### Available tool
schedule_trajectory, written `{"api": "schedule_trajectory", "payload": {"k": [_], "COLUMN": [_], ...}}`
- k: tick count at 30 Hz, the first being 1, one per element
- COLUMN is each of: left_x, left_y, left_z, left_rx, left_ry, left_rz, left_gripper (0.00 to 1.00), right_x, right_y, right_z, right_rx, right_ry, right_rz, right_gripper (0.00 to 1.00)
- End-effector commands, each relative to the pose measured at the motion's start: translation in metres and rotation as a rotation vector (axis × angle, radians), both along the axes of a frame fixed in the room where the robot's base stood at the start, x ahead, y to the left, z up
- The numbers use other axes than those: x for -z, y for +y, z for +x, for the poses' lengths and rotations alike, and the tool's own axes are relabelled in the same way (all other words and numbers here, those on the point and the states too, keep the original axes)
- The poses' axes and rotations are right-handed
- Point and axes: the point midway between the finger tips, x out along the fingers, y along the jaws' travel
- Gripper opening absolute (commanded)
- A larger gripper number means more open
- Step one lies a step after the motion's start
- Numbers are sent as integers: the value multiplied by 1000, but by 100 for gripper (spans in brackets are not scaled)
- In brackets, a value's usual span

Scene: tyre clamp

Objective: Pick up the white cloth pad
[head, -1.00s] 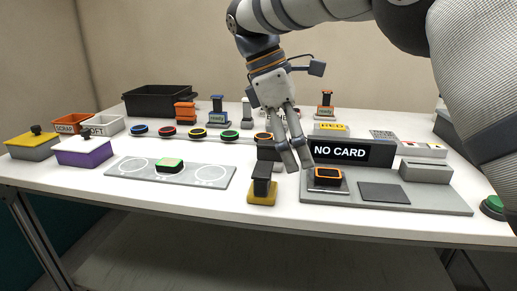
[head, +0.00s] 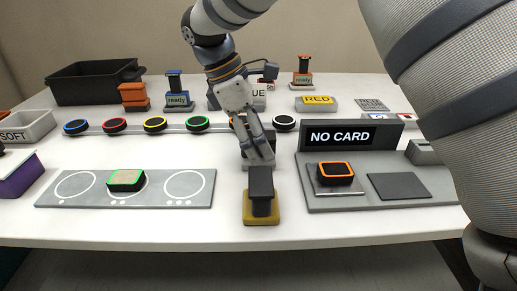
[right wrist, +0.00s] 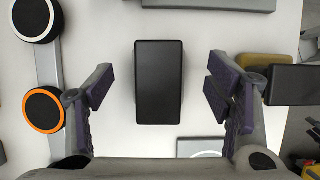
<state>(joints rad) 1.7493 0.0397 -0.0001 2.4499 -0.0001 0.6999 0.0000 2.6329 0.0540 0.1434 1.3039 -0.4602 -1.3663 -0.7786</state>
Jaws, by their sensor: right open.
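The white cloth pad is hard to make out. I take it to be under the dark block (head: 269,140) behind my right gripper, on a pale base at the table's middle. From above, in the right wrist view, the block's black rectangular top (right wrist: 160,82) hides what lies below. My right gripper (head: 258,160) points down at this block. In the right wrist view, its open fingers (right wrist: 158,93) stand on either side of the black top, with gaps on both sides. My left gripper is not in view.
A similar black-handled tool with a yellow base (head: 262,218) stands just in front. The NO CARD sign (head: 350,136) is close on the right. A rail of ringed pucks (head: 197,124) runs behind.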

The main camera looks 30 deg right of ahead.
Motion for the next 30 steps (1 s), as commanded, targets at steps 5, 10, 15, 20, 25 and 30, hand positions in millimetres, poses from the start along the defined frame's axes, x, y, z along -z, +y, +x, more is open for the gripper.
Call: {"api": "schedule_trajectory", "payload": {"k": [5,10,15,20,25,30], "left_x": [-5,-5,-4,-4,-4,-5], "left_y": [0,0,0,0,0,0], "left_z": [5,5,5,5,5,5], "left_rx": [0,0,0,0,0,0], "left_ry": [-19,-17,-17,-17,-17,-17], "left_rz": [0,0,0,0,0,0], "left_gripper": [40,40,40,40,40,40], "right_x": [24,28,28,28,28,22], "right_y": [-10,-12,-11,-11,-11,-11], "right_z": [-7,-7,-7,-7,-7,-6], "right_rx": [0,-1,-1,0,-1,-1], "right_ry": [-4,-4,-4,-3,-4,-5], "right_rz": [0,-1,-1,-1,-1,-1], "right_gripper": [73,73,51,20,19,19]}}
